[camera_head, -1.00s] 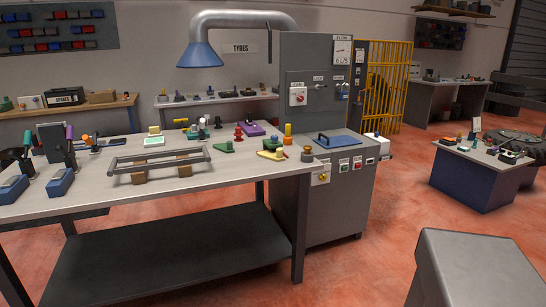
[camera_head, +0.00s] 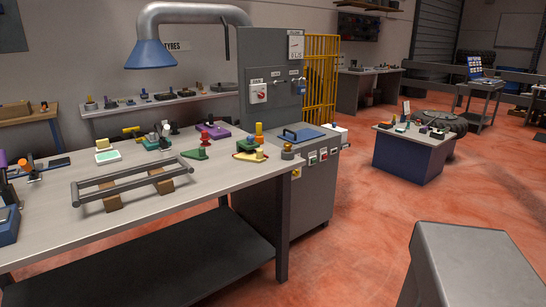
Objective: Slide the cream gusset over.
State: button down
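On the workbench (camera_head: 150,210), near its right end, lies a small flat pale-yellow piece (camera_head: 249,157), which looks like the cream gusset. It is beside or partly under a green piece (camera_head: 246,145) and an orange-yellow knob (camera_head: 259,133); at this size I cannot tell whether they touch. A green gusset-like plate (camera_head: 194,153) with a red knob (camera_head: 204,138) lies to its left. A small cream block (camera_head: 102,144) on a pale green-edged pad (camera_head: 107,156) sits farther left. My gripper is not in view.
A dark tubular frame (camera_head: 135,180) rests on wooden blocks near the bench's front edge. A blue-sided low table (camera_head: 408,157) stands farther right. Open red floor (camera_head: 360,225) lies between.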

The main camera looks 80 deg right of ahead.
aim_at(258, 158)
jog(key=z, duration=0.75)
jog(key=i, duration=0.85)
jog(key=z, duration=0.45)
